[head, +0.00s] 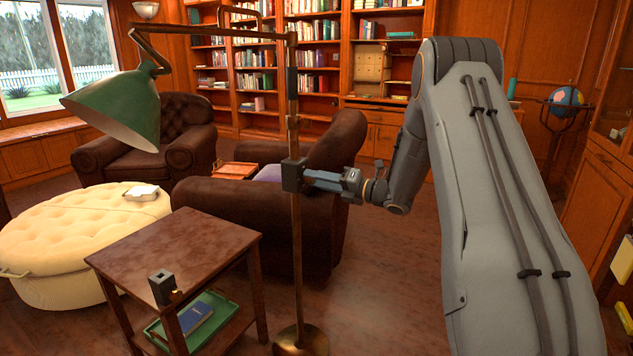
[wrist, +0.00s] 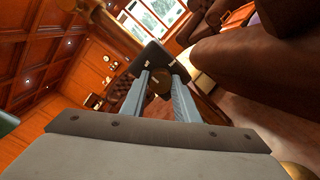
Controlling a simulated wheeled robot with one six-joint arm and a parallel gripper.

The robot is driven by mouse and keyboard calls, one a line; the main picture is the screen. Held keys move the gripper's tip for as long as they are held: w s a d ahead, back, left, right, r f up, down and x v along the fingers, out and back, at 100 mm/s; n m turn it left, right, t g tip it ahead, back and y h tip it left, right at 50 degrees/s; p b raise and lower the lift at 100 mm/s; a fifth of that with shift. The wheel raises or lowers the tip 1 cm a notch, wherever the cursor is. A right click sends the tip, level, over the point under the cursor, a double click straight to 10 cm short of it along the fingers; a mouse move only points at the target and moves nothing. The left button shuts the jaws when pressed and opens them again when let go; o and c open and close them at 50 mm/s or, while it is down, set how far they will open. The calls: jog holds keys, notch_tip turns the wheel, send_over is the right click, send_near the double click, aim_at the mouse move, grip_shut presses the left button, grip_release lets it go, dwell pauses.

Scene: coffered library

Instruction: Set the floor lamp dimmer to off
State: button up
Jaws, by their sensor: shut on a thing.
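The floor lamp has a green shade (head: 118,106), a thin brass pole (head: 297,240) and a round brass base (head: 300,341). A dark box, the dimmer (head: 291,175), sits partway up the pole. It also shows in the wrist view (wrist: 150,57) beyond the fingertips. My gripper (head: 308,178) reaches it from the right, fingers nearly level, touching or almost touching its right side. In the wrist view my gripper (wrist: 160,86) is shut on a brownish round knob (wrist: 158,83) in front of the box. The knob's setting cannot be read.
A wooden side table (head: 180,245) with a small dark block (head: 163,287) stands left of the pole. A brown armchair (head: 270,215) is close behind it. A cream ottoman (head: 75,235) is farther left. Open floor (head: 385,270) lies right of the pole.

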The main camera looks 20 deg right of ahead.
jog(key=o, duration=1.1)
jog(key=shift+c, duration=0.2)
jog(key=v, duration=0.7)
jog(key=shift+s+d, duration=0.3)
jog(key=shift+s, duration=0.05)
jog(key=shift+w, duration=0.1)
